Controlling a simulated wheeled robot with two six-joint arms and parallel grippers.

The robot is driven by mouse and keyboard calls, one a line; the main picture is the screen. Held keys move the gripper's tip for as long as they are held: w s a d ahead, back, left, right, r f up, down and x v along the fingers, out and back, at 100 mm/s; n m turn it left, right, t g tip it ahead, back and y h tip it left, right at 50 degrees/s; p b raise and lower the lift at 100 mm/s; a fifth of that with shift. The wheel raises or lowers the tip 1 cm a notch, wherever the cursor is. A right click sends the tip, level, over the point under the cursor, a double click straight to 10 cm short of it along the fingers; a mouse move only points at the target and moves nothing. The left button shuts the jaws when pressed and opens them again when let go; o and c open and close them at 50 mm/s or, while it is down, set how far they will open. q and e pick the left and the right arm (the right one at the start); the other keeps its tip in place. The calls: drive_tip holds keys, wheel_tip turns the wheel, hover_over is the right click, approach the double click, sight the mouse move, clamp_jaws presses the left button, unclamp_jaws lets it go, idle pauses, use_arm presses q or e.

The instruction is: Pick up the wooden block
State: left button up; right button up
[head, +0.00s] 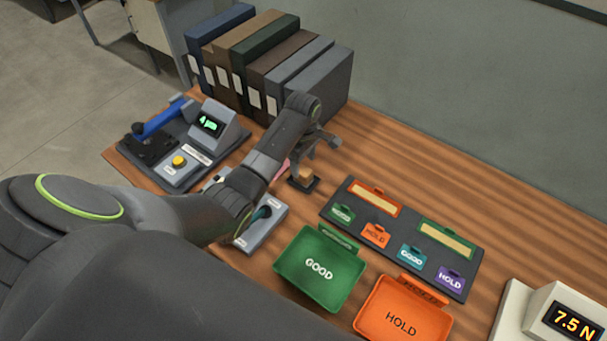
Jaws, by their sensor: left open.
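The wooden block (305,174) is small and light brown. It stands on a small dark base (302,184) on the table, behind the green tray. My left gripper (318,155) is open just above and around the upper area of the block, with its fingers pointing down. Whether a finger touches the block I cannot tell. My left arm comes in from the left and hides part of the table. My right gripper is not in view.
Several binders (262,62) stand at the back left. A device with a blue lever (160,118) sits left. A green GOOD tray (318,268), an orange HOLD tray (403,310) and a dark tag board (405,232) lie in front and right. A 7.5 N display (572,320) stands far right.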

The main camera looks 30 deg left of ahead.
sight(303, 171)
use_arm(q)
drive_tip(key=shift+f, duration=1.75)
drive_tip(key=c, duration=1.1)
